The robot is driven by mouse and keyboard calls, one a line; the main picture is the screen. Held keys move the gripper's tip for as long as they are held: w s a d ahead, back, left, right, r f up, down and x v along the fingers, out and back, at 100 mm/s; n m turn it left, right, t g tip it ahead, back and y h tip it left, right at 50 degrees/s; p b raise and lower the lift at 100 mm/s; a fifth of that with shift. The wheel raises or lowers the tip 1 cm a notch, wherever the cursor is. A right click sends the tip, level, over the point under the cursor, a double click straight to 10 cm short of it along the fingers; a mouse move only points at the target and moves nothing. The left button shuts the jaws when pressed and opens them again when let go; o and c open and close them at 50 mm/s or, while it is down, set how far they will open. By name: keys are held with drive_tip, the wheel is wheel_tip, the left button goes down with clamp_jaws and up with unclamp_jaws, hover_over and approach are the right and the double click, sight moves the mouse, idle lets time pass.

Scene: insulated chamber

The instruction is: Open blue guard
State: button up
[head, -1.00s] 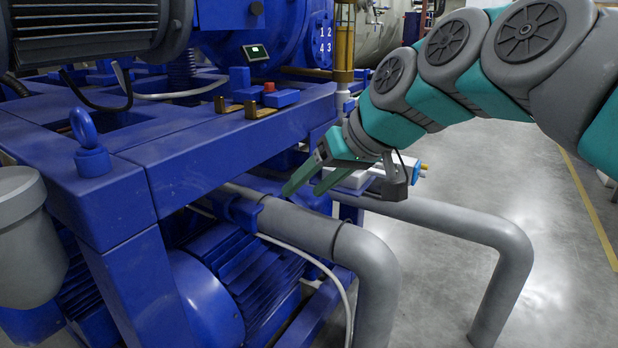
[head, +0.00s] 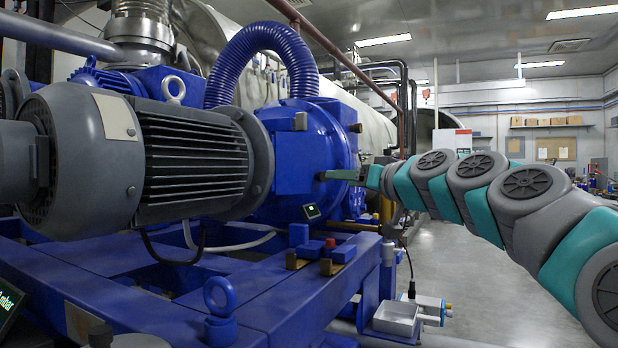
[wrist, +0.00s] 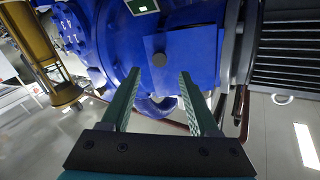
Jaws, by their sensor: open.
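The blue guard (head: 296,165) is a flat blue panel on the front of the large round blue housing. It looks closed against the housing. It also shows in the wrist view (wrist: 190,58), which appears upside down. A small round grey knob (wrist: 159,60) sits at the guard's edge. My gripper (head: 330,176) reaches in from the right at the height of the guard's lower right side. In the wrist view the two green fingers of my gripper (wrist: 160,75) are spread apart, with nothing between them. The knob lies just beyond the tips, roughly between them. Contact cannot be told.
A grey motor (head: 190,155) juts out left of the guard. A ribbed blue hose (head: 262,45) arches above. A brass-coloured post (wrist: 35,50) stands beside the housing.

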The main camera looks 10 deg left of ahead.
sight(324, 178)
drive_tip(key=p+x, duration=0.1)
drive_tip(key=x, duration=0.6)
drive_tip(key=shift+w+a, duration=0.15)
drive_tip(key=shift+w, duration=0.05)
clamp_jaws()
idle(0.4)
idle(1.0)
